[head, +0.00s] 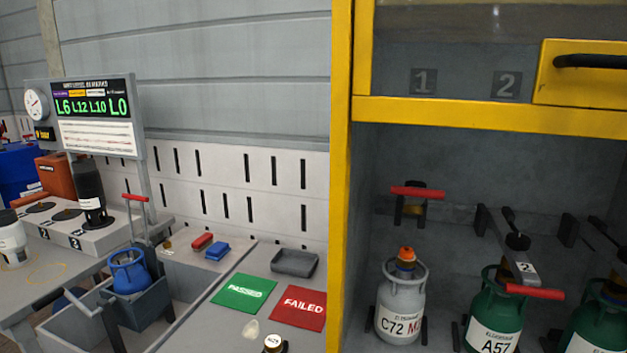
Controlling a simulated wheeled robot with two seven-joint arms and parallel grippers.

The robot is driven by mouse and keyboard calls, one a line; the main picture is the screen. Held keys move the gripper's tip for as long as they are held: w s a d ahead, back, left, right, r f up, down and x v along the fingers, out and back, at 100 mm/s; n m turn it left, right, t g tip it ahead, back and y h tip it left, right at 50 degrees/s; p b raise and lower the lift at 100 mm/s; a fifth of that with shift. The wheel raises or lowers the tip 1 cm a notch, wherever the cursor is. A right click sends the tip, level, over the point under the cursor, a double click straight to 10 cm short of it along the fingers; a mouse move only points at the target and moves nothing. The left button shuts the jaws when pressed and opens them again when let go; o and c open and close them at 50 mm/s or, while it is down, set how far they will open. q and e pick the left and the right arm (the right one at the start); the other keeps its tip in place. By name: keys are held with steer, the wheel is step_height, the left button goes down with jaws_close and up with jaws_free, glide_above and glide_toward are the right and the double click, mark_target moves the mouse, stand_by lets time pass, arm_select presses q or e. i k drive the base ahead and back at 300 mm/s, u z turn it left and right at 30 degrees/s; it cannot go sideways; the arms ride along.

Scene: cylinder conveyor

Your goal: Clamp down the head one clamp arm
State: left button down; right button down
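The head one clamp (410,211) is on the back wall inside the yellow-framed cabinet, left side. Its red handle (418,192) is up, and its arm appears raised, clear of the cylinder below. A grey cylinder (401,300) labelled C72 with an orange-topped valve (406,257) stands upright below it. To the right, the head two clamp arm (505,240), marked 2, reaches forward over a green cylinder (495,310) labelled A57, with its red handle (535,291) low. Neither of my grippers shows in the head view.
The cabinet's yellow post (340,150) and crossbar (490,115) frame the opening. Another green cylinder (595,330) stands at far right. Left are a bench with green PASSED (245,293) and red FAILED (299,306) mats, a grey tray (295,263), and a blue cylinder (129,272).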

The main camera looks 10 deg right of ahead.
mark_target(417, 196)
steer(key=u, duration=0.45)
steer(key=k, duration=1.05)
steer(key=z, duration=1.75)
steer(key=i, duration=0.5)
